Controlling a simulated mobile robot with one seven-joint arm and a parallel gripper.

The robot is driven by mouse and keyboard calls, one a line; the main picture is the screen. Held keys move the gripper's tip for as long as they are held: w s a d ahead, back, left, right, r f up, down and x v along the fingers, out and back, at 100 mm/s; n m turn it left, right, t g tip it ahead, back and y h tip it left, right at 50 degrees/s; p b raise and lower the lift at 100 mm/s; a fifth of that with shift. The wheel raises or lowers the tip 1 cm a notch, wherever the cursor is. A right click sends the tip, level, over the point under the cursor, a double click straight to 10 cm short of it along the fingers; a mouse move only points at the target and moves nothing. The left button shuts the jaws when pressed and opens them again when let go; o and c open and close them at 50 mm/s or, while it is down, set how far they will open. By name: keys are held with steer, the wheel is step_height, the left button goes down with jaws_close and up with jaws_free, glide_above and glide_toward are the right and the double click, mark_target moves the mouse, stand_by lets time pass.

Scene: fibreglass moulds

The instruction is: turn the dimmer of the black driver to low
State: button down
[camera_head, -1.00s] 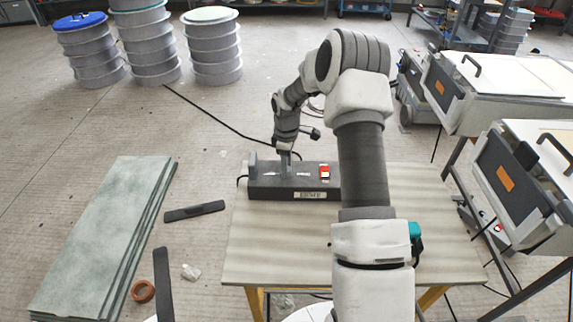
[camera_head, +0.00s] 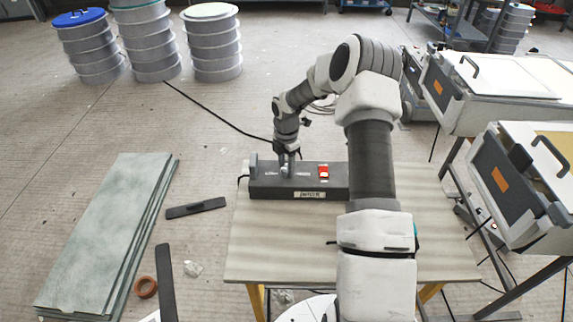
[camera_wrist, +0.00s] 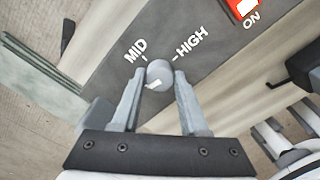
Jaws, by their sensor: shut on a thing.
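The black driver (camera_head: 262,192) is a long dark box lying on the table, with a label on its front side. Its dimmer is a round grey knob (camera_wrist: 159,72) with a white pointer mark, beside printed MID and HIGH. The mark lies toward the lower left of the knob, away from both words. No LOW label shows in the wrist view; the left finger covers part of the panel. My gripper (camera_wrist: 160,82) is shut on the knob, a finger on each side. In the head view my gripper (camera_head: 287,168) stands over the driver's left half.
A red switch (camera_head: 323,171) marked ON sits on the driver, right of the knob. The pale table (camera_head: 285,245) is clear in front. Moulding boxes (camera_head: 520,185) stand close on the right. Green sheets (camera_head: 105,235) and dark strips lie on the floor at left.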

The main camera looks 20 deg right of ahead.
mark_target(286, 169)
steer(key=shift+n, duration=1.1)
steer(key=shift+c, duration=2.1)
jaws_free()
step_height(286, 169, up, 18)
steer(key=p, duration=0.2)
steer(key=shift+f, duration=0.25)
